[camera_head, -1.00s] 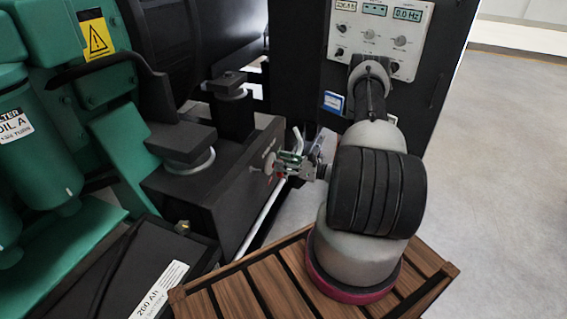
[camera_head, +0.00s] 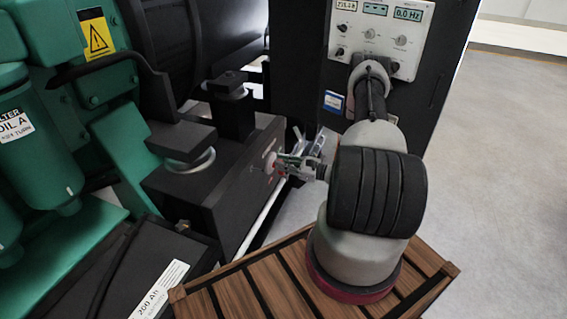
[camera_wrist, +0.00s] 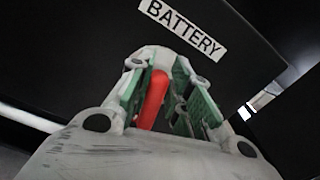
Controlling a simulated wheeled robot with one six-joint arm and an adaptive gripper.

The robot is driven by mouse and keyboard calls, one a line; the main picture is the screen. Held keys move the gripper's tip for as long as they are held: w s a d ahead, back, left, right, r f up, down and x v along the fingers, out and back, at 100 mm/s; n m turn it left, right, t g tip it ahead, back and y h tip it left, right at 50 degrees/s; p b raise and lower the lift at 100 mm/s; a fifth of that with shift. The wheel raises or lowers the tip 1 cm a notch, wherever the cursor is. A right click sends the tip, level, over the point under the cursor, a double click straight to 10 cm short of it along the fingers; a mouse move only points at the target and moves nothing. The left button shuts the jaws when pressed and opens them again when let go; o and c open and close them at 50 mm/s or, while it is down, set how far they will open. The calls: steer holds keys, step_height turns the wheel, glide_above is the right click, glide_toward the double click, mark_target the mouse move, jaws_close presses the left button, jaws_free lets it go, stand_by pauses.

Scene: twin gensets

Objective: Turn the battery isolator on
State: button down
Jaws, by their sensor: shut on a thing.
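The battery isolator is on the side face of a black frame rail, and its red handle (camera_wrist: 153,99) shows in the wrist view. The handle lies between the green-padded fingers of my gripper (camera_wrist: 162,95), tilted slightly in that picture. My gripper (camera_head: 284,163) is shut on the handle. A white "BATTERY" label (camera_wrist: 182,29) is on the black face just beyond it. In the head view my gripper meets the face beside a pale round plate (camera_head: 270,162), and the red handle is mostly hidden by the fingers.
A black control cabinet with a grey panel (camera_head: 380,35) stands behind my arm. The green engine (camera_head: 75,50) and a black battery (camera_head: 165,265) are at left. A pale pipe (camera_head: 262,218) runs below the rail. Open floor (camera_head: 500,170) lies at right.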

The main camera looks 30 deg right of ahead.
steer(key=n, duration=0.4)
steer(key=s+a+f+n, duration=0.1)
steer(key=n, duration=0.5)
steer(key=shift+a+f+n, duration=0.15)
steer(key=shift+f+n, duration=0.15)
steer(key=shift+n, duration=0.1)
steer(key=shift+s+f+n, duration=0.1)
steer(key=shift+f+n, duration=0.15)
steer(key=shift+n, duration=0.8)
steer(key=shift+s+f+n, duration=0.1)
steer(key=shift+f+n, duration=0.1)
steer(key=shift+n, duration=0.85)
steer(key=c, duration=1.3)
jaws_free()
steer(key=shift+w, duration=0.1)
steer(key=v, duration=1.2)
